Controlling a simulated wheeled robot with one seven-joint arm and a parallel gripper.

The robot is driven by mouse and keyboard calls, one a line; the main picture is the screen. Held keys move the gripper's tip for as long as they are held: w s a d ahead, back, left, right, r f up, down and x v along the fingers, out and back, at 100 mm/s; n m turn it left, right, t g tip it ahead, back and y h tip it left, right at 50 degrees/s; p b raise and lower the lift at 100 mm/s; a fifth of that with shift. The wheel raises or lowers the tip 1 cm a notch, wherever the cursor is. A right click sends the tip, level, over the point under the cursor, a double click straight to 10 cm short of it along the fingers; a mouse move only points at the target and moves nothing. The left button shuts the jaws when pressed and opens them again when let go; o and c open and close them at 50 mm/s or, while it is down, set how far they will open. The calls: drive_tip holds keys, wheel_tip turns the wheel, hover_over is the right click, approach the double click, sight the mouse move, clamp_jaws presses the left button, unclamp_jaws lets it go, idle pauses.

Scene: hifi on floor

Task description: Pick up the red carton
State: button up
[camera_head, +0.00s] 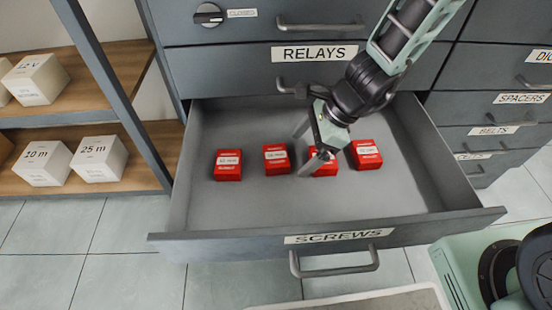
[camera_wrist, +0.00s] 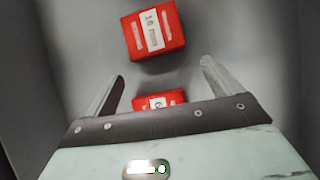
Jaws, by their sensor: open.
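Several red cartons stand in a row inside the open grey drawer (camera_head: 250,234) labelled SCREWS. In the head view they are the left carton (camera_head: 228,165), a second carton (camera_head: 276,159), a third carton (camera_head: 323,164) partly covered by a finger, and the right carton (camera_head: 366,154). My gripper (camera_head: 308,148) is over the drawer near the third carton, open and empty. In the wrist view, one carton (camera_wrist: 145,97) shows between the spread fingers of my gripper (camera_wrist: 162,75), its lower part hidden by the gripper body. Another carton (camera_wrist: 153,35), labelled 16 mm, lies beyond the fingertips.
The drawer walls surround the cartons, and its front has a handle (camera_head: 335,265). The closed RELAYS drawer (camera_head: 245,68) is above. A shelf (camera_head: 130,165) with white boxes stands at left. More labelled drawers are at right. The drawer floor is free in front of the cartons.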

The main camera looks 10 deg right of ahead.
sight(277, 155)
drive_tip(key=a, duration=0.5)
drive_tip(key=shift+a+f+b, duration=0.1)
drive_tip(key=shift+f+b, duration=0.2)
drive_tip(key=shift+b, duration=0.05)
drive_tip(key=shift+w+a+f, duration=0.1)
drive_tip(key=shift+a+f, duration=0.05)
drive_tip(key=shift+f, duration=0.1)
drive_tip(key=c, duration=1.1)
drive_tip(key=shift+r, duration=0.1)
